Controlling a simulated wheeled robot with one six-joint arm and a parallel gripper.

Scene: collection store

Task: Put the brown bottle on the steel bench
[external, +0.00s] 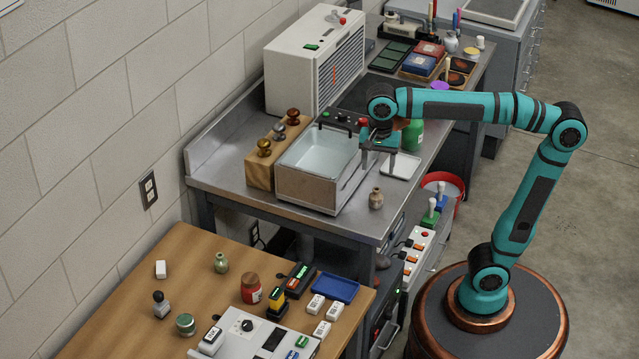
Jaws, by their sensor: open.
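The steel bench (345,228) stands against the wall in the middle of the external view. A small tan-brown bottle (376,199) stands upright near its front right corner. A brown-topped jar or bottle with a red label (251,289) stands on the wooden table; I cannot tell which of the two is the brown bottle. My gripper (378,162) points down, open, with no object visible between its fingers. A green bottle (413,136) is partly hidden behind my gripper.
A deep metal basin (318,190) fills the bench's middle, with a knob rack (260,172) at its left. A white tray (401,166) lies right of my gripper. A white cabinet (305,65) stands behind. The bench's front strip is mostly clear. The wooden table (120,330) holds several small items.

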